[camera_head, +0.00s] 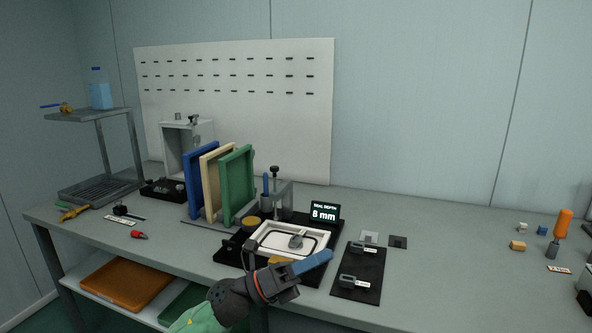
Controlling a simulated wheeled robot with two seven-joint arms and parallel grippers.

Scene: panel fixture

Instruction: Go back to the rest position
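My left gripper (312,262) comes in from the bottom centre, with a dark wrist, an orange ring and a blue part reaching up to the right. It is in front of the panel fixture (232,258), a black base with a white framed tray (262,246) and a grey round part (296,242). I cannot tell whether the blue part is its fingers or something held, nor whether it touches the fixture. Part of the fixture's front is hidden behind it. My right gripper is not in view.
A display (324,212) reads "SEAL DEPTH 8 mm". Blue, cream and green panels (237,185) stand in a rack behind the fixture. A black mat (359,271) holds two small labelled parts. The table (450,255) is clear between.

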